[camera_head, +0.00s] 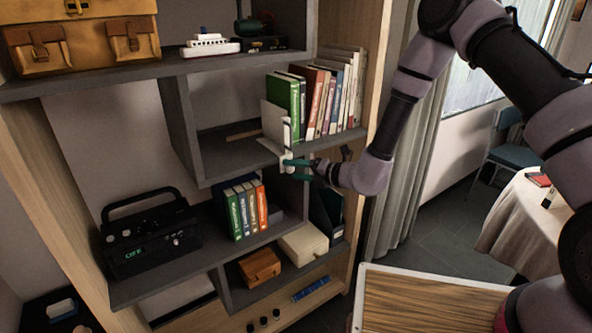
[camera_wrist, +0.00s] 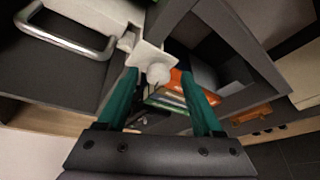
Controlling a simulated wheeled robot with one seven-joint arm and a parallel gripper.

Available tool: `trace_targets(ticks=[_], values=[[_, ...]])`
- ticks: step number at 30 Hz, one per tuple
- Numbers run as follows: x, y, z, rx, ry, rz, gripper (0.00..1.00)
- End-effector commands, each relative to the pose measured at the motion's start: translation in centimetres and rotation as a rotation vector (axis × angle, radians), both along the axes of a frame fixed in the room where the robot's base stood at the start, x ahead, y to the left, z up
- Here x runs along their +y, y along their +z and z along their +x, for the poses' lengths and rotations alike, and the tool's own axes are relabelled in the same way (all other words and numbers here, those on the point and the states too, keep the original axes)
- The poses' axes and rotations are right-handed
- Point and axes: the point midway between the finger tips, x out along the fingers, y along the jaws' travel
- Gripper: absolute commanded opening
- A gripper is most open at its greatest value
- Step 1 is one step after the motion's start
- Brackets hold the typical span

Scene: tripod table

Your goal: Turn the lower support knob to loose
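A white support (camera_head: 276,124) stands at the left end of the books on the middle shelf, and its bracket reaches the shelf's front edge. Its white round knob (camera_wrist: 158,73) shows in the wrist view on a pale plate (camera_wrist: 150,55). My gripper (camera_head: 290,168) is at that edge, its teal fingers pointing left toward the bracket. In the wrist view my gripper's fingers (camera_wrist: 159,76) are apart, one on each side of the knob, with visible gaps. I cannot tell how deep the knob sits between them. No second knob is clearly visible.
Upright books (camera_head: 315,100) fill the shelf right of the support. Below are coloured books (camera_head: 245,210), a black radio (camera_head: 148,238), a wooden box (camera_head: 260,266) and a pale box (camera_head: 303,242). A curtain (camera_head: 412,165) hangs right of the shelf. A metal handle (camera_wrist: 65,35) shows in the wrist view.

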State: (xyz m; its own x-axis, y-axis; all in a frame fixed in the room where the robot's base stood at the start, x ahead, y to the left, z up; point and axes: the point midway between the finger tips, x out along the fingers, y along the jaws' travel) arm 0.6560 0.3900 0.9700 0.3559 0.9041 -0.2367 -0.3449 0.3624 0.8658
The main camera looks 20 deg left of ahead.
Motion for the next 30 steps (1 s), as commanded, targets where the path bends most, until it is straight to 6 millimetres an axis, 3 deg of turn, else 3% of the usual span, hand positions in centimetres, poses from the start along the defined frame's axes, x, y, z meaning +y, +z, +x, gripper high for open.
trace_targets(ticks=[11, 24, 30], values=[[-0.5, 0.3, -0.1, -0.001, -0.001, 0.002, 0.67], [-7.8, 2.1, -3.0, 0.000, -0.002, 0.002, 0.67], [-9.5, 2.5, -3.7, -0.001, -0.001, 0.002, 0.67]])
